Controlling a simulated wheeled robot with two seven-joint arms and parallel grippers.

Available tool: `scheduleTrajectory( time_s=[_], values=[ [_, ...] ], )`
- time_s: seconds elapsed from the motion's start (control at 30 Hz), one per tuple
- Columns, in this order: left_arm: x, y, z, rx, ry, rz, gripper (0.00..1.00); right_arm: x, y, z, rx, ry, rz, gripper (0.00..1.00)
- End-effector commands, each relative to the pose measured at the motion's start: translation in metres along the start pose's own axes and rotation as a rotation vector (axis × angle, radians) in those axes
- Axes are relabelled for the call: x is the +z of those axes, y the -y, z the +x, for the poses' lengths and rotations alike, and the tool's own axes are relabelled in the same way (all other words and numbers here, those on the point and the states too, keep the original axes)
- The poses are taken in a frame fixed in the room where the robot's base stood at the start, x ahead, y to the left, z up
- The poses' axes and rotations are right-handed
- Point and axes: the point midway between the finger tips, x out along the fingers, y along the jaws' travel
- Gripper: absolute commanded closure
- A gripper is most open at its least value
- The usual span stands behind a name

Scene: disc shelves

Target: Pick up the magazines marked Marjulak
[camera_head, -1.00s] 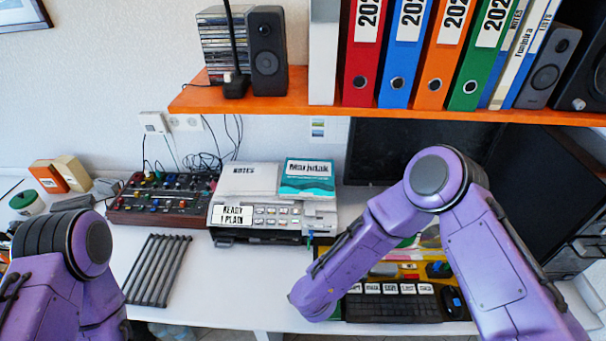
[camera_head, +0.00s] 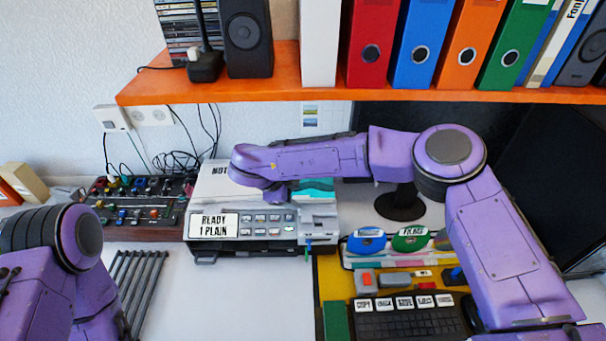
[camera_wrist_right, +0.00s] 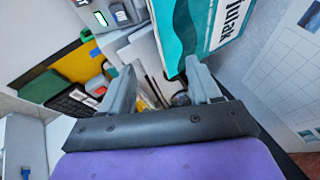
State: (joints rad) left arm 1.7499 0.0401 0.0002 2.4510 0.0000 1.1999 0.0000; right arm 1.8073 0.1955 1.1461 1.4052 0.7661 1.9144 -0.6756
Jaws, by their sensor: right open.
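The teal and white magazine lies on the printer (camera_head: 262,220). In the head view my right arm covers most of it, and only a teal strip (camera_head: 318,186) shows. In the right wrist view the magazine (camera_wrist_right: 180,38) is large at the top, with part of its name, "julak", readable on a white band. My right gripper (camera_wrist_right: 161,86) is open and empty, with the magazine's near edge close to its right-hand finger. I cannot tell whether they touch. My left arm shows at the lower left of the head view, but its gripper is out of view.
A white "NOTES" stack (camera_head: 212,182) lies beside the magazine, partly covered by my arm.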

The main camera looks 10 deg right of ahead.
Motion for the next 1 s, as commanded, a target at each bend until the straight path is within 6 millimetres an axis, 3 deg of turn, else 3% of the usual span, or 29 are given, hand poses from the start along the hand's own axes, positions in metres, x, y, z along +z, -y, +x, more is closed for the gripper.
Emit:
scheduleTrajectory(
  time_s=[0.17, 0.3, 0.57, 0.7, 0.77, 1.0],
  values=[
    [-0.009, 0.002, -0.022, 0.0, -0.001, 0.0, 0.57, -0.003, 0.006, 0.026, 0.005, -0.004, 0.001, 0.38],
    [-0.011, 0.002, -0.026, 0.0, -0.001, 0.0, 0.57, -0.002, 0.006, 0.05, 0.002, -0.003, 0.002, 0.38],
    [-0.011, 0.002, -0.025, 0.0, -0.001, 0.0, 0.57, -0.002, 0.005, 0.056, -0.002, -0.002, 0.003, 0.38],
    [-0.011, 0.002, -0.025, 0.0, -0.001, 0.0, 0.57, -0.002, 0.005, 0.056, -0.001, -0.003, 0.002, 0.83],
    [-0.011, 0.002, -0.025, 0.0, -0.001, 0.0, 0.57, -0.002, 0.005, 0.056, -0.001, -0.003, 0.002, 1.0],
    [-0.011, 0.002, -0.025, 0.0, -0.001, 0.0, 0.57, -0.002, 0.004, 0.057, 0.001, -0.004, 0.001, 1.0]
  ],
)
